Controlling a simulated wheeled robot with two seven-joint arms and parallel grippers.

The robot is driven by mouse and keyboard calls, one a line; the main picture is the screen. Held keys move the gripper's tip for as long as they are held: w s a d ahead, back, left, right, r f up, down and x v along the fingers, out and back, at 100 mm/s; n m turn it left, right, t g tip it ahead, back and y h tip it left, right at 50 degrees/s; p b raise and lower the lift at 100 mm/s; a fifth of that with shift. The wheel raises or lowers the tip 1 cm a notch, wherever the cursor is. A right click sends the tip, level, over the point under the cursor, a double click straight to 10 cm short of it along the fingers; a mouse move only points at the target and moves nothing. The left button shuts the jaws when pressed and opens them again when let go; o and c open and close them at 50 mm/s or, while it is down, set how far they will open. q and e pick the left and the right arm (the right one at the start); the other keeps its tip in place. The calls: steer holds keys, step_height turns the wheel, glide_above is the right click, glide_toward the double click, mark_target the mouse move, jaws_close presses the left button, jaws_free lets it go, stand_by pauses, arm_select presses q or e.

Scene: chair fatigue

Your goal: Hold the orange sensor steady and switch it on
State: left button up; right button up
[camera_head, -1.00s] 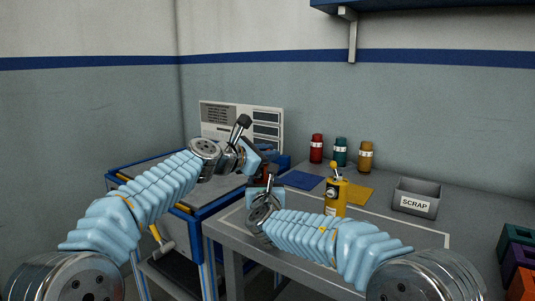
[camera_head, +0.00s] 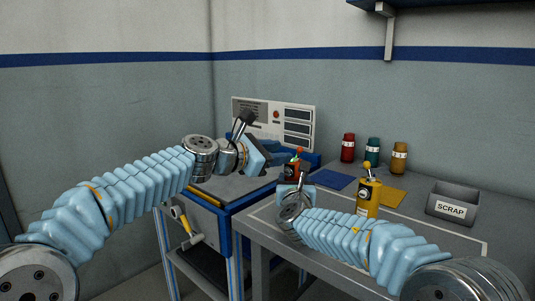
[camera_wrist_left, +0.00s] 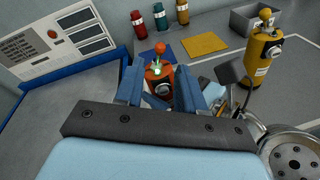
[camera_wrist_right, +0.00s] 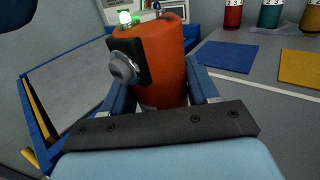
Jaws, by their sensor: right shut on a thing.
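The orange sensor (camera_head: 291,173) stands upright over the front-left part of the grey table. My right gripper (camera_head: 293,187) is shut on its body; its fingers flank the sensor (camera_wrist_right: 160,65) in the right wrist view. A grey round knob (camera_wrist_right: 123,67) sits on the sensor's dark front plate. A green light (camera_wrist_right: 125,18) glows on its top, and an orange ball (camera_wrist_left: 160,47) rises there too. My left gripper (camera_head: 277,157) is open and empty, left of the sensor and apart from it. The sensor shows between its fingers in the left wrist view (camera_wrist_left: 159,75).
A yellow sensor-like unit (camera_head: 368,198) stands right of my right gripper. Blue (camera_head: 333,179) and yellow mats (camera_head: 390,197), red, teal and amber bottles, and a scrap bin (camera_head: 453,204) lie behind. A panel (camera_head: 275,120) stands on the blue-edged bench at left.

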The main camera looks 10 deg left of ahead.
arm_select(q)
steer(key=shift+v, duration=1.8)
arm_select(e)
steer(key=o, duration=1.2)
steer(key=shift+s, duration=0.1)
